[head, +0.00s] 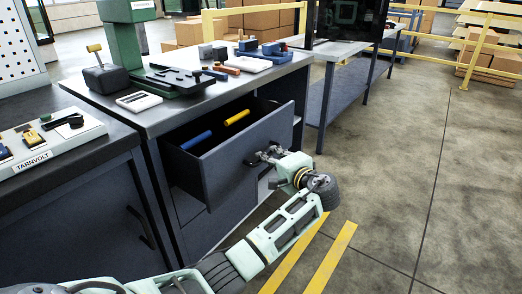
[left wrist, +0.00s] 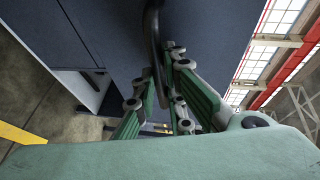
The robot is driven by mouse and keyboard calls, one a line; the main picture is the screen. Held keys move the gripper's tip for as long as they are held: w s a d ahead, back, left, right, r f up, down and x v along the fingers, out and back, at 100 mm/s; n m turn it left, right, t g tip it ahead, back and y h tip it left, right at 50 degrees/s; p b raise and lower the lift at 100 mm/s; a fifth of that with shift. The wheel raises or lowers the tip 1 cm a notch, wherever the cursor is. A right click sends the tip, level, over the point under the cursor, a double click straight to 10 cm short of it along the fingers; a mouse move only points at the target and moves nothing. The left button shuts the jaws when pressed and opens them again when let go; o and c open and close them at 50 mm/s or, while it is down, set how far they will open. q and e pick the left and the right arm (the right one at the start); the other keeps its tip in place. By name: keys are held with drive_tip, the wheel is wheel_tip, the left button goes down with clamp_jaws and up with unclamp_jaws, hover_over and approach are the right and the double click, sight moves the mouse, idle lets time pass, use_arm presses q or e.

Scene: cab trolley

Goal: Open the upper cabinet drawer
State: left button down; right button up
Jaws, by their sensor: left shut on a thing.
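The upper cabinet drawer (head: 222,178) is dark blue-grey and stands pulled out from the cabinet (head: 218,226). Its inside shows a blue cylinder (head: 196,141) and a yellow cylinder (head: 237,117). My left gripper (head: 262,157) is at the drawer's front face, shut on its handle. In the left wrist view the dark curved handle (left wrist: 152,38) runs in between the green fingers (left wrist: 160,82). In the head view the gripper mostly hides the handle. My right gripper is not in view.
The cabinet top holds a green press (head: 124,45), a white tray and several small blocks. A dark counter (head: 82,155) with a TARNVOLT board stands at left. Open floor with yellow stripes (head: 330,255) lies to the right.

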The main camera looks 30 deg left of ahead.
use_arm(q)
drive_tip(key=d, duration=0.7)
drive_tip(key=shift+s+f+p, duration=0.2)
drive_tip(key=shift+s+p, duration=0.15)
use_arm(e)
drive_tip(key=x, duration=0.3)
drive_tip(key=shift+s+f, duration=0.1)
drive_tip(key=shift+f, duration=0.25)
use_arm(q)
drive_tip(key=shift+d, duration=0.1)
drive_tip(key=c, duration=1.8)
unclamp_jaws()
drive_tip(key=shift+r, duration=0.1)
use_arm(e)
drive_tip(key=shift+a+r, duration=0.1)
use_arm(q)
drive_tip(key=v, duration=1.2)
